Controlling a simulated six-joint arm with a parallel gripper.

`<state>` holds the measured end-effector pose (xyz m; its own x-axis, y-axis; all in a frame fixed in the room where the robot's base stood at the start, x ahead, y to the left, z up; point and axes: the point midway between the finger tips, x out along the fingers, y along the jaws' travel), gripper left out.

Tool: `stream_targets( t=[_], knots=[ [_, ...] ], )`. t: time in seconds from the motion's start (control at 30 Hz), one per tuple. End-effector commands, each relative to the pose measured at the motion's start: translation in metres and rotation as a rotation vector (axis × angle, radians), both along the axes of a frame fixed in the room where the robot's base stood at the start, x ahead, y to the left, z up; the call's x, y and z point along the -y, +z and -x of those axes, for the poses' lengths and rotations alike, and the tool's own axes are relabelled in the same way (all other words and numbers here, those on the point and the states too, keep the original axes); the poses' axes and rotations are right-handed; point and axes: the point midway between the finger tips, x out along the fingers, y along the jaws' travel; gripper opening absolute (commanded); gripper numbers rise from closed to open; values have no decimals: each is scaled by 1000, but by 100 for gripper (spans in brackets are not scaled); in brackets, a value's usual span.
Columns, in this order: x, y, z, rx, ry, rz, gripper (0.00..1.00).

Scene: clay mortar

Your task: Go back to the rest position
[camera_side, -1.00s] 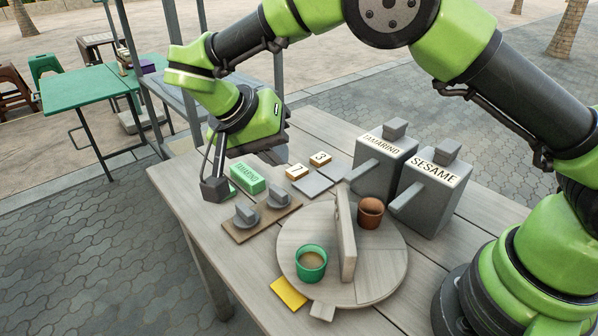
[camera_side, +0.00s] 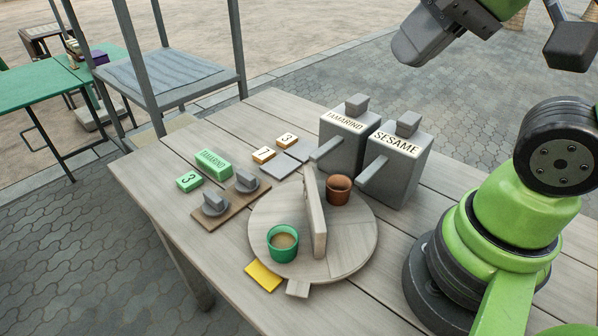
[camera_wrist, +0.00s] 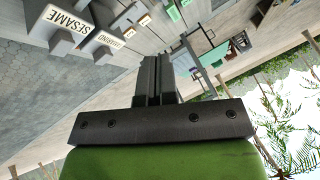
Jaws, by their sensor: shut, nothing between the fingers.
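My gripper (camera_wrist: 152,68) shows in the wrist view with its two dark fingers together and nothing between them. It points out over the scene, clear of the table. In the side view my arm is folded up at the upper right, high above the table, with its upper part cut off by the frame edge. The wooden table (camera_side: 205,268) lies below and to the left of it. No object is in contact with my gripper.
Two grey dispensers, TAMARIND (camera_side: 341,143) and SESAME (camera_side: 397,163), stand at the table's back. A round board (camera_side: 352,246) holds a green cup (camera_side: 282,243), a brown cup (camera_side: 338,189) and an upright divider (camera_side: 313,212). Green TAMARIND (camera_side: 213,163) and 3 (camera_side: 189,181) blocks lie left.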

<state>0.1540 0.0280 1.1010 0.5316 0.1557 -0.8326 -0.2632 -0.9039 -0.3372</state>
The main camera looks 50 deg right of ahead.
Motion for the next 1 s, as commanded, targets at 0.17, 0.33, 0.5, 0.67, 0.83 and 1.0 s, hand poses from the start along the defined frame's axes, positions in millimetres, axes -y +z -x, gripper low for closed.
stream_targets(
  t=[0.17,0.33,0.5,0.67,0.83,1.0],
  knots=[
    [1,-4,11,66,9,-3,0],
    [0,-4,11,68,11,-3,0],
    [0,-4,11,67,11,-3,0],
    [0,-4,11,66,10,-3,0],
    [0,-4,11,66,10,-3,0],
    [0,-4,11,66,10,-3,0]
  ],
)
